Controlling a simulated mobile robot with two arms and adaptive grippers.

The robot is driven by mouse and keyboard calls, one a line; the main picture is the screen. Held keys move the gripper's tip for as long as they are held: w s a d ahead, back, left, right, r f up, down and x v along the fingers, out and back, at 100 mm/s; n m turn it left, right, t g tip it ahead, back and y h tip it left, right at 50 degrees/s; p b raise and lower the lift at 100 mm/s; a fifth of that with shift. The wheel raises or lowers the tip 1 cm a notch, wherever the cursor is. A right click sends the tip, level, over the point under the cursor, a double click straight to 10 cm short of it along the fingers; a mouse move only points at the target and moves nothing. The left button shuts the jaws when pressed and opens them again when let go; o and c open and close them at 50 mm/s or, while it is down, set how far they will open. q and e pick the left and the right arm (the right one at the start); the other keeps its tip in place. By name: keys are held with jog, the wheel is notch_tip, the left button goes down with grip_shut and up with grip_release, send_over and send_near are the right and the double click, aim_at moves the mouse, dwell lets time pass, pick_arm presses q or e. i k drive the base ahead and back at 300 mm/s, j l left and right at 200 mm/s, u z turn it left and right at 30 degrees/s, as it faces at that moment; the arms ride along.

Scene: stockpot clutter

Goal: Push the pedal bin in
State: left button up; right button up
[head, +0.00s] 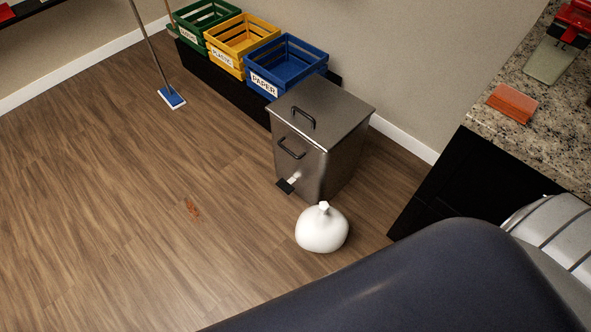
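The pedal bin (318,138) is a grey metal box standing upright on the wood floor, with its lid shut. A dark handle sits on the lid and another on its front face. A black pedal (286,186) sticks out at its lower front. The bin stands in front of the right end of a low black bench and close to the wall. Neither of my grippers shows in the head view. A large part of my own arm fills the lower right.
A tied white bag (322,228) lies on the floor just in front of the bin. Green (205,20), yellow (240,42) and blue (286,62) crates stand on the bench. A mop (171,98) stands left. A granite counter (500,118) is at right. Floor at left is mostly clear.

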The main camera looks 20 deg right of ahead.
aim_at(319, 176)
jog(key=z, duration=0.45)
jog(key=i+j+z, duration=0.15)
jog(key=j+z, duration=0.3)
jog(key=i+j+z, duration=0.1)
jog(key=j+z, duration=1.15)
jog(key=j, duration=0.5)
jog(key=k+j, duration=0.15)
jog(key=j, duration=0.3)
jog(key=j+z, duration=0.1)
jog(key=j, duration=0.4)
jog(key=k, duration=0.05)
